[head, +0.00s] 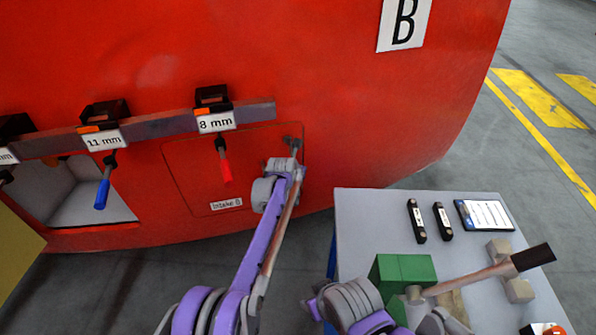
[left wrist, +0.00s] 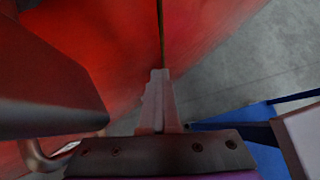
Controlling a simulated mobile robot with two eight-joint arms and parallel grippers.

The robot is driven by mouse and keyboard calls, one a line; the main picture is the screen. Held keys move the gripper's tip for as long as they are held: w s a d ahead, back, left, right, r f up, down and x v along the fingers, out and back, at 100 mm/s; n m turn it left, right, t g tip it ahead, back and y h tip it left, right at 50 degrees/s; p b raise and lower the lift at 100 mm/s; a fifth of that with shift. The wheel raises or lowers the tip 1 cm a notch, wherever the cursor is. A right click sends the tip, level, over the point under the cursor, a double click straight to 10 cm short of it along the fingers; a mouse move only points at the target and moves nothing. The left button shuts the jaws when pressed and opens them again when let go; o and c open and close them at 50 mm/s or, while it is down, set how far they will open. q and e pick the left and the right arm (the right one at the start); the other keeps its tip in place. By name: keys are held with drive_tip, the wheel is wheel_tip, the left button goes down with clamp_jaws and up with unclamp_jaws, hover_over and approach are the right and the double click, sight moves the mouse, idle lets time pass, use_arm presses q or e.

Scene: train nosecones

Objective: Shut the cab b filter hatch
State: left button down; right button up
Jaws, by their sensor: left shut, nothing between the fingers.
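The red cab front (head: 330,90) carries a large B sign (head: 404,22). A square hatch panel (head: 190,180) with an "Intake" label (head: 226,204) looks flush in its outline. To its left is an open compartment (head: 95,195) with a pale inside. A yellow panel (head: 15,245) stands at its lower left, and I cannot tell whether it is this opening's door. My left gripper (head: 291,150) is shut and empty at the Intake panel's upper right corner, by a small dark fitting (head: 292,140); contact is unclear. Its fingers (left wrist: 158,95) show together in the left wrist view.
A rail (head: 160,125) above the panel holds hanging tools, including a red-handled one (head: 226,166) and a blue-handled one (head: 102,194). A grey table (head: 370,215) at right bears green blocks (head: 405,268), a mallet (head: 480,280), dark bars and a clipboard (head: 484,215).

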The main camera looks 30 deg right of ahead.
use_arm(q)
drive_tip(key=shift+w+a+r, duration=0.15)
drive_tip(key=shift+w+r, duration=0.15)
drive_tip(key=shift+w, duration=0.05)
drive_tip(key=shift+r, duration=0.1)
drive_tip(key=s+v, duration=0.1)
drive_tip(key=v, duration=0.9)
drive_tip(key=shift+b, duration=0.3)
drive_tip(key=shift+s+a+f, duration=0.1)
drive_tip(key=shift+s+f, duration=0.05)
drive_tip(key=shift+f, duration=0.1)
